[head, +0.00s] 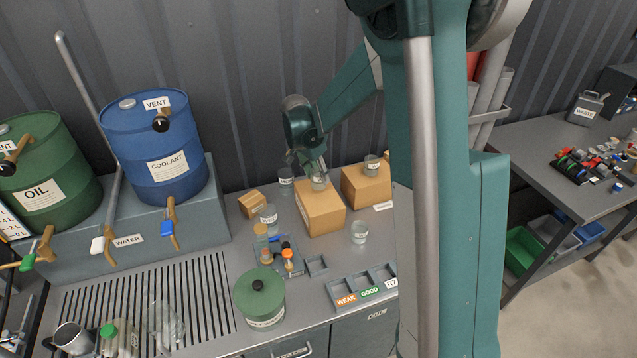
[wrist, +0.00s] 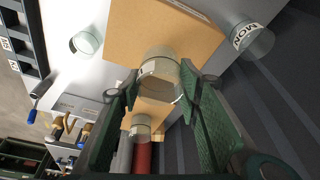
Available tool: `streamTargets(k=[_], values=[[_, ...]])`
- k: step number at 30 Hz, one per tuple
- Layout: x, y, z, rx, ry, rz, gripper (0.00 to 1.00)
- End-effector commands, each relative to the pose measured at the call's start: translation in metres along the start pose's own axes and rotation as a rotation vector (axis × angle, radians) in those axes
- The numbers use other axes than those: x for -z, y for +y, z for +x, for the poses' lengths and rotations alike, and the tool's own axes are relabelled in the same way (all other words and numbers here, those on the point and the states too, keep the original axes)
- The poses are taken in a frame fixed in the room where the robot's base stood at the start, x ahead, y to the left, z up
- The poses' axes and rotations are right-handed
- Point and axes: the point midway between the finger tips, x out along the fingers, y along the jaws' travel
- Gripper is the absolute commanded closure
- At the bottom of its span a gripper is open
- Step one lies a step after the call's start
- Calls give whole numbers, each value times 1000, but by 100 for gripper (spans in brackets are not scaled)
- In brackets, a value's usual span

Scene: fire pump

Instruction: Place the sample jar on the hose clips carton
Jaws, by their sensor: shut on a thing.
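My gripper (head: 317,171) is shut on a clear glass jar (head: 319,184). In the wrist view the jar (wrist: 160,72) sits upright between the two green fingers, with a pale label on its side. It is over the top of a tan carton (head: 320,212), near the middle; I cannot tell if its base touches. A second tan carton (head: 366,188) stands to the right with another glass jar (head: 371,164) on top. The cartons' lettering is too small to read, so I cannot tell which is the hose clips carton.
Other glass jars stand behind left (head: 286,181), left (head: 269,216) and front right (head: 359,233) of the first carton. A small box (head: 252,204) is at the left. A sorting tray (head: 362,290) and a green pot (head: 260,298) are in front.

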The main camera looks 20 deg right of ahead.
Motion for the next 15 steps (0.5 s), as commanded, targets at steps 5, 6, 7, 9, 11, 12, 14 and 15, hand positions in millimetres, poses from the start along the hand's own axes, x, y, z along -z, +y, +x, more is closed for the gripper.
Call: streamTargets(k=[5, 6, 7, 9, 11, 12, 14, 15], values=[[-3, 0, 10, 0, 0, 0, 79], [-4, 0, 14, 0, 0, 0, 79], [-5, 0, 17, 0, 0, 0, 79], [-7, 0, 24, 0, 0, 0, 79], [-9, 0, 30, 0, 0, 0, 79], [-10, 0, 33, 0, 0, 0, 79], [-11, 0, 37, 0, 0, 0, 79], [-12, 0, 38, 0, 0, 0, 79]])
